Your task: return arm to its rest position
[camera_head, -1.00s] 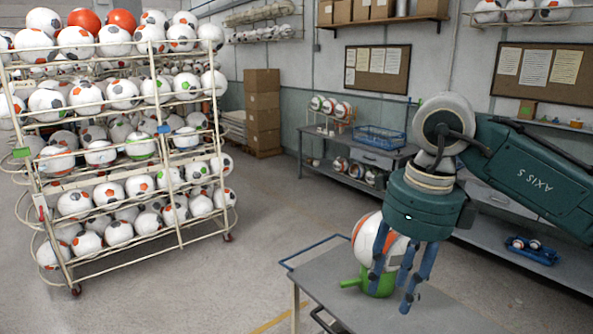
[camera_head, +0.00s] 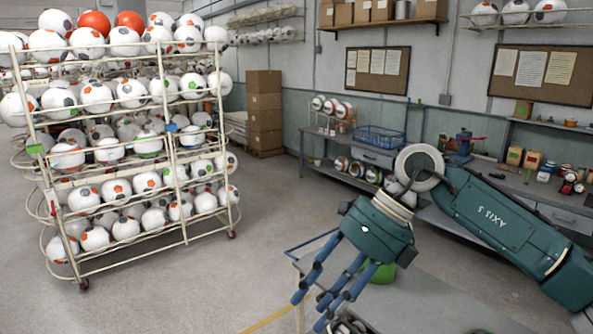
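My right gripper (camera_head: 322,300) hangs from the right arm, tilted down and to the left, over the left edge of the grey table (camera_head: 420,296). Its blue fingers are spread apart, and I see nothing held between them. A green holder (camera_head: 380,272) is partly hidden behind the gripper's body. No ball shows on the visible part of the holder. My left gripper is not in view.
A wheeled rack (camera_head: 182,250) full of soccer balls stands at the left. A workbench (camera_head: 352,152) with a blue basket (camera_head: 380,137) runs along the back wall. The floor (camera_head: 262,205) between rack and table is clear.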

